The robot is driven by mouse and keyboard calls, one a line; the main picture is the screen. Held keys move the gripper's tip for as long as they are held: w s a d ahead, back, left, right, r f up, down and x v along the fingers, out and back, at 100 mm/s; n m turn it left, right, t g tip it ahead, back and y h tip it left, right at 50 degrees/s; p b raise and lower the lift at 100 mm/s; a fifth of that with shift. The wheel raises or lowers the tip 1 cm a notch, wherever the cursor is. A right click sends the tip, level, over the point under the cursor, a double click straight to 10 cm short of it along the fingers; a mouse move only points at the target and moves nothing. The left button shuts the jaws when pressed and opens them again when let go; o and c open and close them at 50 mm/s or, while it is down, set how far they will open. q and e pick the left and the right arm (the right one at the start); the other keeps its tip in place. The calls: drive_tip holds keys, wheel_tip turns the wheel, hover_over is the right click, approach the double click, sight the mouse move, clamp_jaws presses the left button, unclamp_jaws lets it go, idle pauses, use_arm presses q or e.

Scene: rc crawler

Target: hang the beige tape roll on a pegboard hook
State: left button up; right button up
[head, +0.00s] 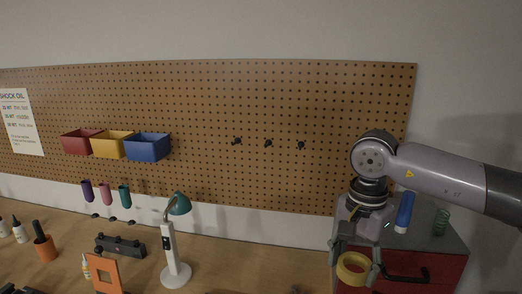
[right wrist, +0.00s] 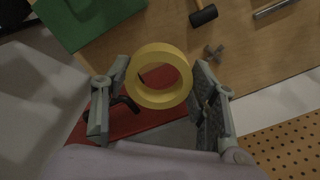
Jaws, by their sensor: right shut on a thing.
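My right gripper (head: 355,266) points down at the right side of the head view and is shut on the beige tape roll (head: 352,282), which looks yellowish. In the right wrist view the roll (right wrist: 160,101) sits between the two fingers, its open ring facing the camera. Three dark hooks stick out of the pegboard, empty: a left hook (head: 237,141), a middle hook (head: 268,143) and a right hook (head: 301,145). The gripper and roll are below and right of them. The left gripper is not in view.
The pegboard (head: 220,100) also carries red, yellow and blue bins (head: 148,147) at left. A desk lamp (head: 170,245) stands on the bench. A red cabinet (head: 440,270) with a grey top holds a blue cylinder (head: 404,212) and green spring (head: 441,222).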

drive_tip(key=s+d+f+n+b, duration=0.1)
drive_tip(key=s+f+n+b, duration=0.2)
drive_tip(key=s+f+n, duration=0.6)
drive_tip(key=shift+f+n, duration=0.8)
drive_tip(key=shift+f, duration=0.7)
